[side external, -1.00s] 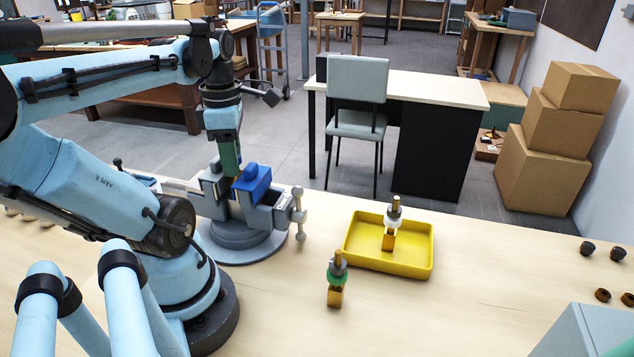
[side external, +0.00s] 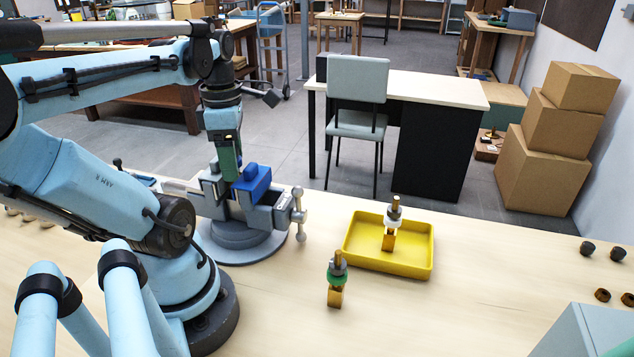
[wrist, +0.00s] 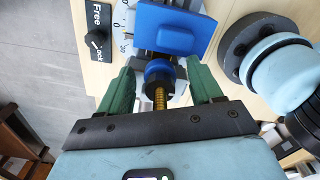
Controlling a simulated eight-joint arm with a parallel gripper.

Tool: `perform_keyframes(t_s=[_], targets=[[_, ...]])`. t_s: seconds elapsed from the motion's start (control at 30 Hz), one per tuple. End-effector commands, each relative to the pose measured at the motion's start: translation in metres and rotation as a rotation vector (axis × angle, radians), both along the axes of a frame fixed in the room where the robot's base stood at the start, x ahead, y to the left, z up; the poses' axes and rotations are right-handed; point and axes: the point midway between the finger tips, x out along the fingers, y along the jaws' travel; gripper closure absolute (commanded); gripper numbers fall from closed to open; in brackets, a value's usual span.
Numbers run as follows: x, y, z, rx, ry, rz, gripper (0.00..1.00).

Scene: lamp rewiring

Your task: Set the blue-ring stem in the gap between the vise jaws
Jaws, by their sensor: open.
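The blue-ring stem (wrist: 158,78) shows in the wrist view as a dark blue ring with a brass threaded end pointing toward my palm. It sits at the vise, by the blue jaw block (wrist: 175,30). My gripper (wrist: 160,84) is open, with one green finger on each side of the stem and visible space between. In the side view my gripper (side external: 229,176) is down at the vise (side external: 236,232), behind the blue block (side external: 253,180). There the stem is hidden, and its lower end is hidden in both views, so its depth in the gap cannot be told.
A green-ring stem (side external: 337,278) stands on the bench right of the vise. A white-ring stem (side external: 391,224) stands in the yellow tray (side external: 404,267). A knob labelled Free (wrist: 98,38) shows beside the vise.

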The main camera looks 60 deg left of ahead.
Motion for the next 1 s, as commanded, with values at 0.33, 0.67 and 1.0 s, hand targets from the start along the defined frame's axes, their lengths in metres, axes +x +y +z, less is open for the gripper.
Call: perform_keyframes(t_s=[0.33, 0.67, 1.0], targets=[[0.000, 0.000, 0.047, 0.000, 0.000, 0.000, 0.35], [0.000, 0.000, 0.101, 0.000, 0.000, 0.000, 0.35], [0.000, -0.001, 0.118, 0.000, 0.000, 0.000, 0.35]])
